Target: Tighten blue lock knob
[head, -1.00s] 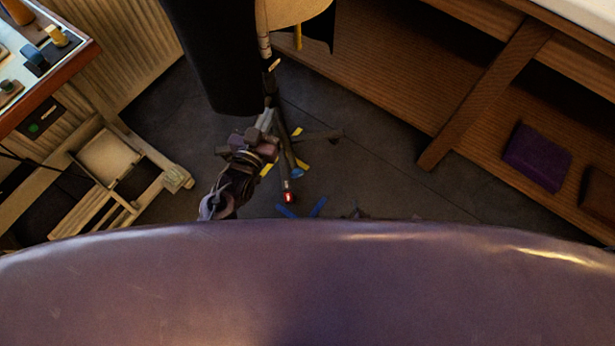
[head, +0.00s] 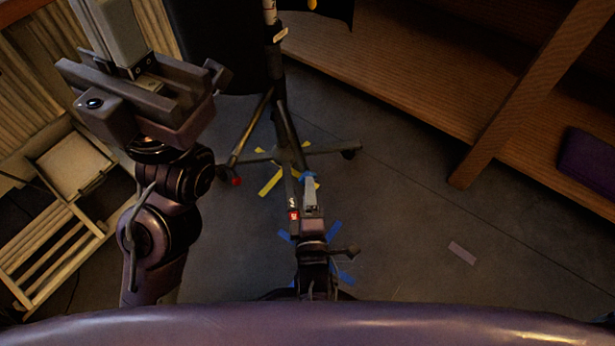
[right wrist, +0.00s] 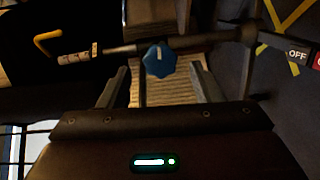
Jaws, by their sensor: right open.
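The blue lock knob (right wrist: 158,60) has lobed edges and a pale mark on its face. It sits on a dark stand pole (right wrist: 198,42) that runs across the right wrist view. My right gripper (right wrist: 157,88) is open; its two fingers are spread apart, with the knob ahead between their tips, apparently untouched. In the head view my right gripper (head: 310,192) is beside the lower stand, with a small blue part at its tip. My left gripper (head: 115,40) is large and close to the camera at upper left, away from the stand; its finger gap is unclear.
The stand's legs (head: 335,149) spread on the dark floor among yellow and blue tape marks. A wooden shelf (head: 420,75) with a slanted post fills the right. A slatted wooden frame (head: 65,245) stands at left. An OFF label (right wrist: 297,55) shows near the pole.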

